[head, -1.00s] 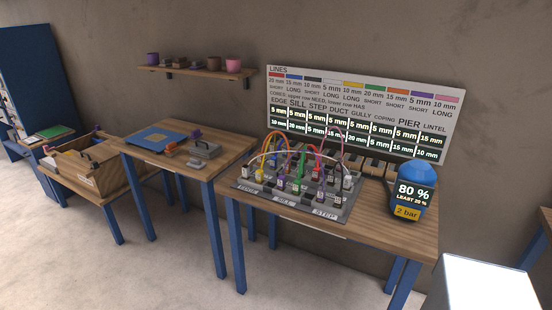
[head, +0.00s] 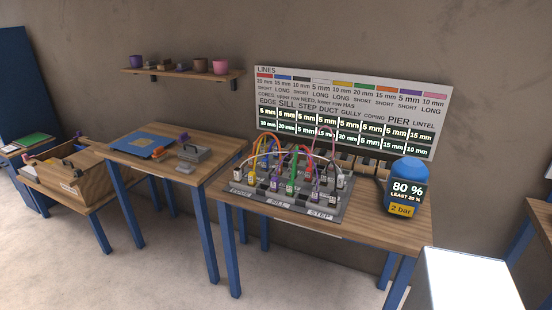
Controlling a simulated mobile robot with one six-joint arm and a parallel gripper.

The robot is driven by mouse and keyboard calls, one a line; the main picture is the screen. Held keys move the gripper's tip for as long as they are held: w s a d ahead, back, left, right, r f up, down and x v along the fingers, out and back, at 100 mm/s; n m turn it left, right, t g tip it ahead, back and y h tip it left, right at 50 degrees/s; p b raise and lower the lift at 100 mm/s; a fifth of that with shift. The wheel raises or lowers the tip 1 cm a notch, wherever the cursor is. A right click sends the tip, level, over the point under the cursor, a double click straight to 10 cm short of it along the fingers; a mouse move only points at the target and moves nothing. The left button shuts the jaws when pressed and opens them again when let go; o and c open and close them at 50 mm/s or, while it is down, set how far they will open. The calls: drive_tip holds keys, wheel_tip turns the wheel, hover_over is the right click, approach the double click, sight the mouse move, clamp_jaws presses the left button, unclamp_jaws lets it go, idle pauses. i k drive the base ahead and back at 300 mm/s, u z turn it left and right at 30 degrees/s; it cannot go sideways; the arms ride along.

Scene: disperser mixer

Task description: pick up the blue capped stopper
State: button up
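I cannot make out for sure a small blue capped stopper in the head view. The plainest blue-topped thing is a rounded vessel (head: 408,172) with a blue dome and a dark display reading 80 %, standing upright at the right end of the middle table. A board (head: 240,190) with several coloured cables and small plugs stands on the same table, left of the vessel. The plugs are too small and crowded to tell their caps apart. My gripper is not in view.
A lettered panel (head: 350,88) stands behind the board. The left table (head: 125,161) holds a blue mat (head: 135,147) and a grey box (head: 208,155). A wooden crate (head: 85,180) is further left. A wall shelf (head: 180,75) holds cups. A white block (head: 468,280) is at the front right. Floor in front looks clear.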

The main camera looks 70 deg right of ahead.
sight(275, 150)
drive_tip(key=i, duration=2.8)
drive_tip(key=u, duration=0.55)
drive_tip(key=k, duration=0.15)
drive_tip(key=z, duration=3)
